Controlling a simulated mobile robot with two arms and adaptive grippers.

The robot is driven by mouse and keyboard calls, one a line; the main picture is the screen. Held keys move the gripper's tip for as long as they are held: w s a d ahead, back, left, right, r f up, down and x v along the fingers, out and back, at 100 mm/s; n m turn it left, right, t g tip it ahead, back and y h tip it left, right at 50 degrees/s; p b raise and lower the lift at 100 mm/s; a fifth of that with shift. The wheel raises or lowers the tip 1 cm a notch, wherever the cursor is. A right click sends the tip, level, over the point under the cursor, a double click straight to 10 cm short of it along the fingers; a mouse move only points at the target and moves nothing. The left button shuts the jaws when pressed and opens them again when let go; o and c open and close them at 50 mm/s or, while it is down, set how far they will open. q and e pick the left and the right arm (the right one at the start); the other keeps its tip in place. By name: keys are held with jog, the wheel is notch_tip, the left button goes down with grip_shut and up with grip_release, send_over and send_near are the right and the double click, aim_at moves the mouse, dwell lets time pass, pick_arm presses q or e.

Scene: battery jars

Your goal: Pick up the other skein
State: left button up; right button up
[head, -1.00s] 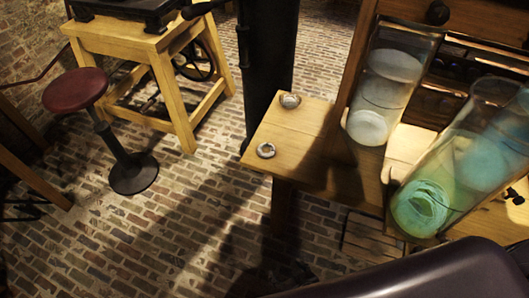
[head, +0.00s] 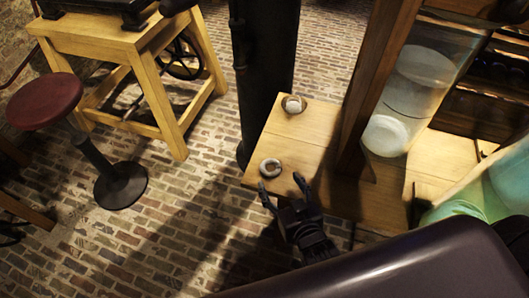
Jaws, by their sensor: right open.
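The far skein (head: 293,104) is near the back edge by the dark column. The near skein (head: 270,168) is at the front left corner. My right gripper (head: 281,182) is dark, open and empty. Its two spread fingertips are just below the near skein in the picture, at the bench's front edge. I cannot tell its height over the bench or whether it touches the skein. My left gripper is not in view.
The wooden bench (head: 315,135) carries a wooden upright (head: 375,85) and a tall glass jar (head: 410,90) with white discs. A second jar with green contents (head: 462,208) is at right. A black column (head: 265,70) stands behind. A red stool (head: 45,100) stands left on open brick floor.

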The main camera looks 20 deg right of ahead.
aim_at(269, 163)
jog(key=shift+w, duration=0.3)
jog(key=x, duration=0.2)
jog(key=shift+w+f, duration=0.2)
jog(key=shift+w, duration=0.1)
jog(key=x, duration=0.2)
jog(key=shift+w+f, duration=0.5)
jog(key=shift+w, duration=0.25)
jog(key=c, duration=1.1)
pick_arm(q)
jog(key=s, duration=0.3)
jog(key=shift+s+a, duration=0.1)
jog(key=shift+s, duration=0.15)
pick_arm(e)
jog(key=shift+o, duration=0.2)
jog(key=shift+r, duration=0.1)
